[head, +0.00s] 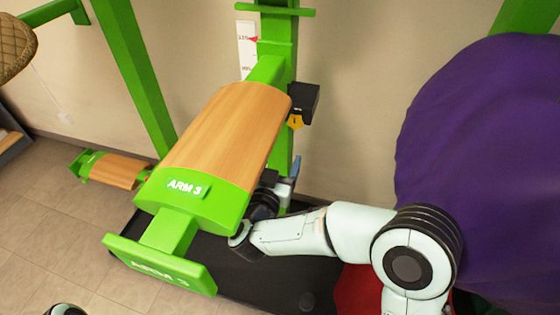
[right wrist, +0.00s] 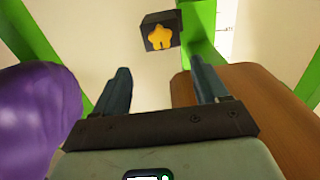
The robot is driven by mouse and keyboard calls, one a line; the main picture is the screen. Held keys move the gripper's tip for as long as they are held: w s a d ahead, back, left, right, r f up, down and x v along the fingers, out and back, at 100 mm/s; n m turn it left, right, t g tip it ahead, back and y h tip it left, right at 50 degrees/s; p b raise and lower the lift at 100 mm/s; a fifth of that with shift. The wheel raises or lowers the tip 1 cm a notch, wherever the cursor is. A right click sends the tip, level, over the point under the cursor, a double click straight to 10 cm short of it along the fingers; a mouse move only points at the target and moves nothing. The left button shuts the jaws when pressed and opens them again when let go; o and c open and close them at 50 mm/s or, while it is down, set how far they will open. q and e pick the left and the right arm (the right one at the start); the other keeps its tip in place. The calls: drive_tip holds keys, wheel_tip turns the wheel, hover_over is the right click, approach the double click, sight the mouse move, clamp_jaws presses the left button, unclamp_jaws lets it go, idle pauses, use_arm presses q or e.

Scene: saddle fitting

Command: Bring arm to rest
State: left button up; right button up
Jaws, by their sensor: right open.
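The saddle arm labelled ARM 3 (head: 187,187) has a green frame and a wooden top (head: 225,125). It juts out from a green upright post (head: 278,60). A black block with a yellow star-shaped knob (head: 295,121) sits at the post beside the wooden top; the knob also shows in the right wrist view (right wrist: 161,37). My right gripper (head: 292,172) is low beside the arm's right side, partly hidden by it. In the right wrist view its fingers (right wrist: 163,85) are spread and empty, pointing toward the knob and apart from it. My left gripper is out of view.
A large purple covered shape (head: 480,150) fills the right side. A lower green and wooden arm (head: 115,170) stands at left. A woven brown object (head: 14,48) is at top left. A scale with a red pointer (head: 253,39) is on the post. Floor (head: 50,220) is clear at lower left.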

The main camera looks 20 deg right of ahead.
drive_tip(key=s+a+f+n+g+y+p, duration=0.1)
drive_tip(key=s+f+n+g+y+p, duration=0.3)
drive_tip(key=f, duration=0.9)
drive_tip(key=s+f+n+g+y+p, duration=0.1)
drive_tip(key=f+y+p, duration=0.3)
drive_tip(key=f, duration=1)
drive_tip(key=s+a+f+g+y+p, duration=0.1)
drive_tip(key=s+a+f+g+y, duration=0.1)
drive_tip(key=s, duration=1.1)
drive_tip(key=s+a+f+m+g+y+p, duration=0.1)
drive_tip(key=s+f+g+y, duration=0.3)
drive_tip(key=s, duration=0.9)
wheel_tip(320, 180, down, 3)
drive_tip(key=a+g+p, duration=0.1)
drive_tip(key=g, duration=0.3)
drive_tip(key=shift+s+a+f+m, duration=0.2)
drive_tip(key=shift+s+m, duration=0.1)
drive_tip(key=shift+s, duration=0.05)
